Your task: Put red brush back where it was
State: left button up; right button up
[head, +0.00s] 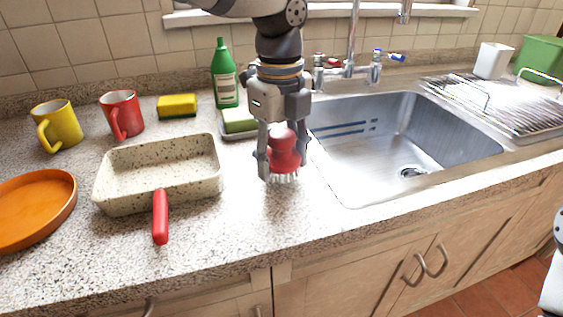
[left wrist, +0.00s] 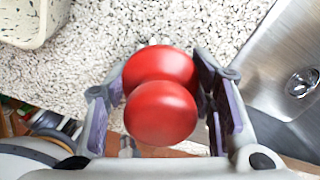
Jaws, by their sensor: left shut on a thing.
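The red brush (head: 284,152) has a round red handle and pale bristles pointing down. It stands upright at the counter's front part, just left of the sink. My left gripper (head: 284,165) points down from above with its fingers on both sides of the brush, shut on it. In the left wrist view the brush's red knob (left wrist: 161,112) sits between the two fingers (left wrist: 163,100). I cannot tell whether the bristles touch the counter. My right gripper is not in view.
A speckled pan (head: 115,192) with a red handle stands left of the brush. A soap dish with a green bar (head: 238,120) and a green bottle (head: 224,80) stand behind. The steel sink (head: 350,185) is close on the right. Bare counter (head: 255,215) lies in front.

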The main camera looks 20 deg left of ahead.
aim_at(280, 132)
pick_arm(q)
jog(key=shift+f, duration=0.7)
jog(key=shift+f, duration=0.15)
jog(key=o, duration=1.1)
notch_tip(280, 132, up, 12)
jog(key=shift+r, duration=0.15)
